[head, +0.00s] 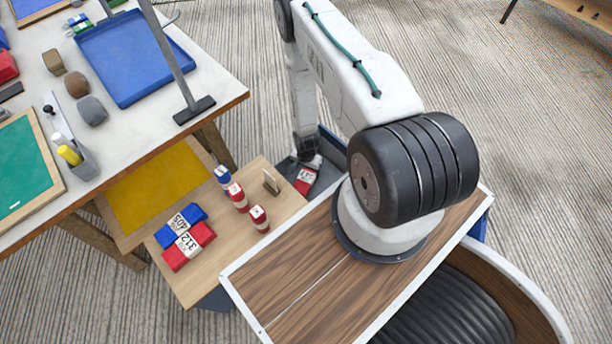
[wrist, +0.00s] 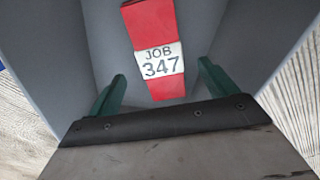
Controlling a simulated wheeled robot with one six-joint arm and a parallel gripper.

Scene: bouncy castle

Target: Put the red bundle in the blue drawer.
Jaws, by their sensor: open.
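A red bundle (wrist: 150,25) with a white label reading JOB 347 lies inside a grey-walled container (wrist: 215,25) in the wrist view. The bundle also shows in the head view (head: 306,181), beside my base, with a blue edge (head: 333,140) of the container behind it. My gripper (wrist: 162,72) is open, its green fingers apart with gaps to both sides of the bundle. In the head view my gripper (head: 306,157) is just above the bundle's far end. I cannot tell how deep the bundle lies, and no part is clearly recognisable as a blue drawer.
A low wooden surface (head: 200,285) holds a blue bundle (head: 190,212), another red bundle (head: 178,256) labelled 312 and several small rolls (head: 237,196). A yellow panel (head: 155,190) lies beside it. The worktable (head: 140,125) carries a blue tray (head: 125,65).

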